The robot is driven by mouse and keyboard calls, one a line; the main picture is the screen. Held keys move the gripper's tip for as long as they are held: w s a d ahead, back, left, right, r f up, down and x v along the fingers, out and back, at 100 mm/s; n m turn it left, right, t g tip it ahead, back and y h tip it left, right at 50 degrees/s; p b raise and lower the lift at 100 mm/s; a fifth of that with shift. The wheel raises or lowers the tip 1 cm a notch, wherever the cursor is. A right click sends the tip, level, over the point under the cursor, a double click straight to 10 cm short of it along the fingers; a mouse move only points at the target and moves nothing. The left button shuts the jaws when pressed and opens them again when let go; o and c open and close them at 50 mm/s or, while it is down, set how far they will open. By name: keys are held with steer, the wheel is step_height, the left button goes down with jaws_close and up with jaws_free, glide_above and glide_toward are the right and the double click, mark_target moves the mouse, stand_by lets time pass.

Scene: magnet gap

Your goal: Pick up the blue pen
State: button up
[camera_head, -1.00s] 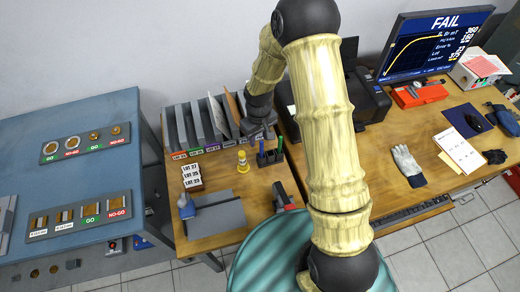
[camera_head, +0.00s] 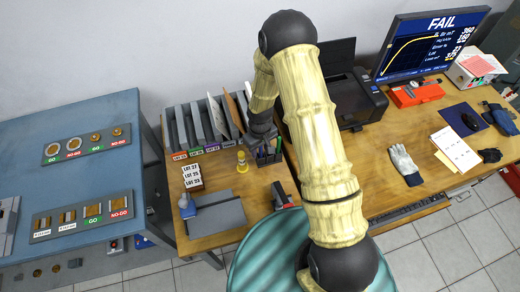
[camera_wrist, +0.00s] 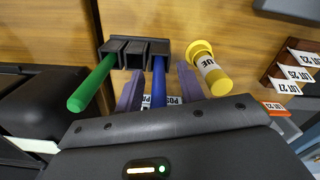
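The blue pen (camera_wrist: 159,82) stands in a slot of the black pen holder (camera_wrist: 135,48) in the wrist view. My gripper (camera_wrist: 160,90) is open, with one purple-grey finger on each side of the blue pen. I cannot tell whether either finger touches it. The pen's near end is close to the gripper body. In the head view my gripper (camera_head: 263,138) is over the pen holder (camera_head: 268,159) on the wooden desk, and my arm hides part of the pens.
A green pen (camera_wrist: 92,84) stands in the same holder, left of the left finger. A yellow labelled bottle (camera_wrist: 208,68) stands close on the right. Upright file dividers (camera_head: 200,125) are behind, and a printer (camera_head: 355,98) is to the right.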

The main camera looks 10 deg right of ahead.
stand_by(0.5)
jaws_close()
step_height(320, 180, up, 10)
steer(key=shift+b, duration=0.9)
stand_by(0.3)
